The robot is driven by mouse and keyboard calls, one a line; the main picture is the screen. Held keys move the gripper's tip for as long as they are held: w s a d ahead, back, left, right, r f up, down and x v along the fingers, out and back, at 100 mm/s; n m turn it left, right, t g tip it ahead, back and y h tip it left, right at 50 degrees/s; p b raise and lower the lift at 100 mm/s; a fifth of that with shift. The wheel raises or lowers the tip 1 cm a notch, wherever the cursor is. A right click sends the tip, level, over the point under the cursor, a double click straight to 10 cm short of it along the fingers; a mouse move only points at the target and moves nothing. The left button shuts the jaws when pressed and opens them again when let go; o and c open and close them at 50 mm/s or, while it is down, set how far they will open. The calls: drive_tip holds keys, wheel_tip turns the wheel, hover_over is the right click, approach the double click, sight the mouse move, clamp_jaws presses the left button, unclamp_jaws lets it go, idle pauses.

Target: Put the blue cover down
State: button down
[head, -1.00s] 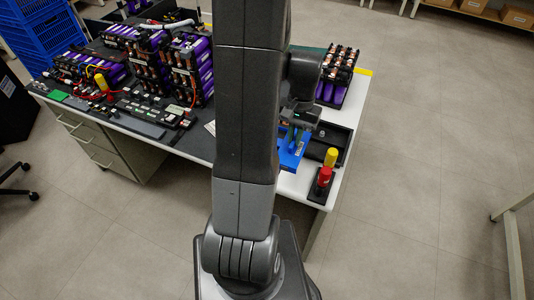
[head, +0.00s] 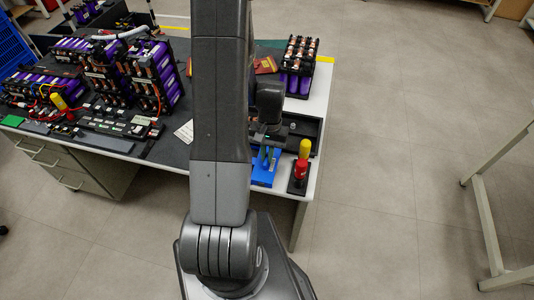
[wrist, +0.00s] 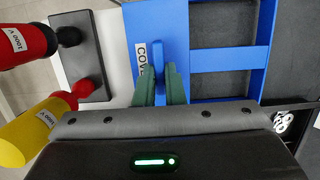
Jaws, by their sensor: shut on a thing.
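The blue cover (head: 264,180) is a flat blue frame with open windows and a raised grip, near the front right corner of the table (head: 312,158). In the wrist view the cover (wrist: 198,57) shows a white label reading "COV", partly hidden. My gripper (wrist: 159,82) has its green fingers on both sides of the raised blue grip and is shut on it. In the head view my gripper (head: 266,150) is above the cover. I cannot tell whether the cover touches the surface under it.
A dark stand (head: 297,186) with red (head: 301,168) and yellow (head: 305,148) tools is just right of the cover. A black tray (head: 318,135) lies behind. Purple battery modules (head: 155,85) fill the left side; another (head: 298,75) stands at the back right.

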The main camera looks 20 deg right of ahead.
drive_tip(key=shift+f, duration=0.2)
drive_tip(key=shift+f, duration=0.15)
drive_tip(key=c, duration=1.5)
unclamp_jaws()
drive_tip(key=v, duration=1.2)
drive_tip(key=shift+s+r+b, duration=0.1)
drive_tip(key=shift+r+b, duration=0.15)
drive_tip(key=shift+b, duration=0.1)
drive_tip(key=shift+f, duration=0.1)
